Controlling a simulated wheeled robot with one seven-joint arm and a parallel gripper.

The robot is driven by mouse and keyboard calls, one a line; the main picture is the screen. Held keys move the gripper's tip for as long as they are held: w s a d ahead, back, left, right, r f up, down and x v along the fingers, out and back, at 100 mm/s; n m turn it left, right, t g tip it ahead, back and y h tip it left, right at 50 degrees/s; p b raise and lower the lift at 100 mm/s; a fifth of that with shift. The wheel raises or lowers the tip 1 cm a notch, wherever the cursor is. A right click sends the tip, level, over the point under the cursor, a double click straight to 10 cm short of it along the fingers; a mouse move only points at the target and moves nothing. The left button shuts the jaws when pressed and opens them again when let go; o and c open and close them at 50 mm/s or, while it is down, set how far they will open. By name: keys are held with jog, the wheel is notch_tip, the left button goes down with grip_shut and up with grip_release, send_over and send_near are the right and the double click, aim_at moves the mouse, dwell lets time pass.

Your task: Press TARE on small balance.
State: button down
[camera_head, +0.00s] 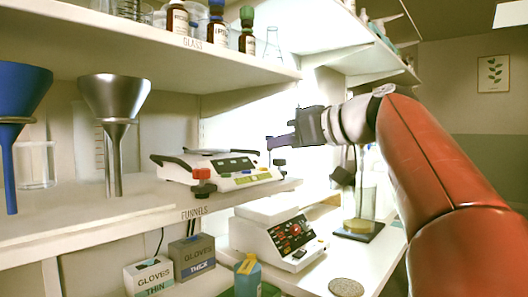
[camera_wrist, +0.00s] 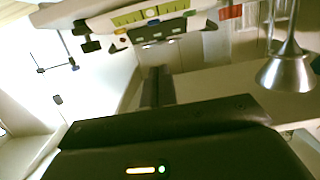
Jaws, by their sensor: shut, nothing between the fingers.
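Two white instruments are in view, and I cannot read which is the small balance. The other (camera_head: 262,238), with red-lit readouts and dark keys, stands lower on the bench. My gripper (camera_head: 269,143) is shut and empty, pointing left, just above and right of the shelf instrument's front panel and apart from it. In the wrist view, its dark fingers (camera_wrist: 158,78) point toward an upturned instrument panel (camera_wrist: 145,18) with coloured keys. No TARE lettering is legible.
A blue funnel (camera_head: 18,90) and a metal funnel (camera_head: 114,95) stand at left on the shelf. An upper shelf (camera_head: 150,42) with bottles hangs above.

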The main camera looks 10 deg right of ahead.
jog(key=shift+v, duration=1.5)
jog(key=shift+a+r, duration=0.1)
jog(key=s+a+f+m+g+h, duration=0.1)
jog(key=s+f, duration=0.5)
jog(key=f, duration=0.8)
jog(key=s+a+f+m+g+h, duration=0.1)
jog(key=s+f+m+g+h, duration=0.2)
jog(key=f, duration=1.2)
jog(key=s+a+f+m+g+h, duration=0.1)
jog(key=s+f+h, duration=0.4)
jog(key=s+f, duration=0.6)
notch_tip(320, 180, down, 4)
jog(key=shift+s+a+r+m+g, duration=0.15)
jog(key=shift+s+a+m+g, duration=0.15)
jog(key=shift+m+g, duration=0.65)
